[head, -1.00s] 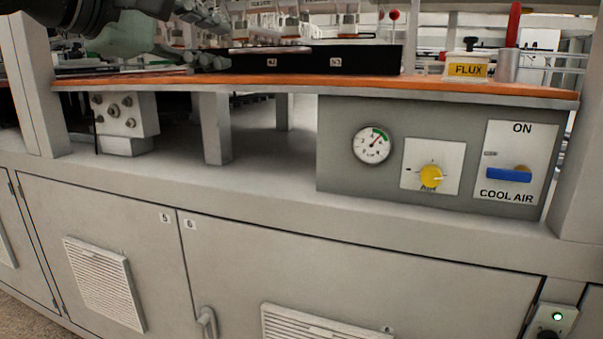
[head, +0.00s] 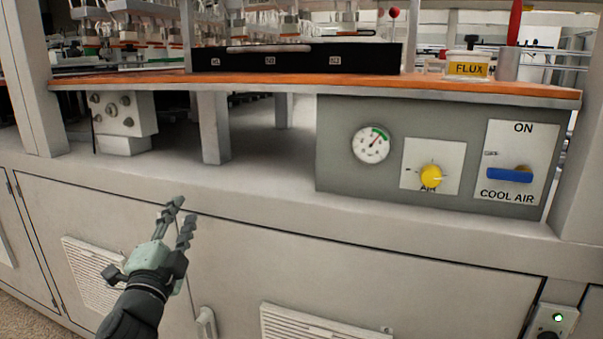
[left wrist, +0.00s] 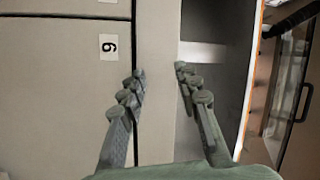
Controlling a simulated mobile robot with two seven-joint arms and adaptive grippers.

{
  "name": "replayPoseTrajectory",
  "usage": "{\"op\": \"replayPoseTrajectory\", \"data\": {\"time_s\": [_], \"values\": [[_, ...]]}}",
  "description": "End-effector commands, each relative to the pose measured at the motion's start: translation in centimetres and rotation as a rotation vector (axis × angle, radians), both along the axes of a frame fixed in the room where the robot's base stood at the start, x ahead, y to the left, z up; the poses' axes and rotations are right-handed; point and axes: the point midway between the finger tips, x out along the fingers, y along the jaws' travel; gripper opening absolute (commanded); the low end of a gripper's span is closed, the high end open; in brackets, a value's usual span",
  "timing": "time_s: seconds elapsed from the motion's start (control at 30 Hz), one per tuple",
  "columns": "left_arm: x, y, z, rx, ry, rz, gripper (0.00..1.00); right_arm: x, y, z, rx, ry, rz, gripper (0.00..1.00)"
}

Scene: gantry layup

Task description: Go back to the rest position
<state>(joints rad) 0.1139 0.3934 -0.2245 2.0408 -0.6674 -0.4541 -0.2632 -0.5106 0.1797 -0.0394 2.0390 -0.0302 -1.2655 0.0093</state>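My left gripper (head: 180,212) is in front of the grey cabinet doors in the head view, below the orange-edged worktop. Its arm comes in from the bottom left. In the left wrist view its two fingers (left wrist: 160,78) stand apart with nothing between them, pointing at the cabinet front and the open shelf space. It looks clear of everything around it. My right gripper is in neither view.
The orange worktop (head: 120,80) holds a black rack (head: 300,60) and a yellow FLUX container (head: 467,66). Below it are a gauge (head: 371,144), a yellow knob (head: 430,176) and a blue COOL AIR lever (head: 509,175). A grey post (head: 30,80) stands at left.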

Motion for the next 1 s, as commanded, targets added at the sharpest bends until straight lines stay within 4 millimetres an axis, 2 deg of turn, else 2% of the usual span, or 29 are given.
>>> {"op": "replayPoseTrajectory", "data": {"time_s": [0.03, 0.1, 0.17, 0.2, 0.27, 0.3, 0.37, 0.4, 0.47, 0.5, 0.63, 0.7, 0.8, 0.9, 1.0], "values": [[-0.6, 1.1, -3.8, -0.081, 0.092, 0.033, 0.32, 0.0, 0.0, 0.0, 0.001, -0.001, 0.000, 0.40], [-1.6, 2.6, -8.8, -0.192, 0.216, 0.085, 0.32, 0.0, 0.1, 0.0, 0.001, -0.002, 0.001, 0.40], [-3.0, 3.6, -13.0, -0.281, 0.320, 0.131, 0.32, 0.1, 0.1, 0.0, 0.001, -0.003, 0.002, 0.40], [-4.1, 4.1, -15.8, -0.341, 0.389, 0.162, 0.32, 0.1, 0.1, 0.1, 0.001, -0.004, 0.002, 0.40], [-6.1, 4.9, -19.9, -0.422, 0.492, 0.214, 0.32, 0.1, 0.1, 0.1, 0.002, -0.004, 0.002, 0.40], [-7.7, 5.2, -22.6, -0.476, 0.560, 0.250, 0.32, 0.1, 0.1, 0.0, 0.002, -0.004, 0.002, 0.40], [-10.3, 5.6, -26.4, -0.552, 0.661, 0.303, 0.32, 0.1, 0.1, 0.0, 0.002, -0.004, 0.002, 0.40], [-12.2, 5.7, -28.9, -0.603, 0.728, 0.341, 0.32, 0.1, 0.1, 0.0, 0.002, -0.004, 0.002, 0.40], [-15.3, 5.8, -32.3, -0.672, 0.827, 0.399, 0.32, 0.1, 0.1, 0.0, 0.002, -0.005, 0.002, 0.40], [-17.4, 5.7, -34.3, -0.718, 0.891, 0.439, 0.32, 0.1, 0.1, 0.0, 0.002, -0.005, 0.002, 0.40], [-24.3, 5.1, -39.6, -0.838, 1.077, 0.558, 0.32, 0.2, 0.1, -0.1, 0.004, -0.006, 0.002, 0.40], [-27.4, 4.7, -41.5, -0.888, 1.155, 0.612, 0.32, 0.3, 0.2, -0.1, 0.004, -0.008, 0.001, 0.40], [-30.6, 4.2, -43.1, -0.933, 1.232, 0.664, 0.32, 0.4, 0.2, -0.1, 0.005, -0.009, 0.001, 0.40], [-32.3, 3.9, -43.8, -0.959, 1.272, 0.694, 0.32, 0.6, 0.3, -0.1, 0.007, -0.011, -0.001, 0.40], [-32.8, 3.8, -44.0, -0.964, 1.285, 0.703, 0.32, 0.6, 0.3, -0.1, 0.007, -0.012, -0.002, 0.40]]}}
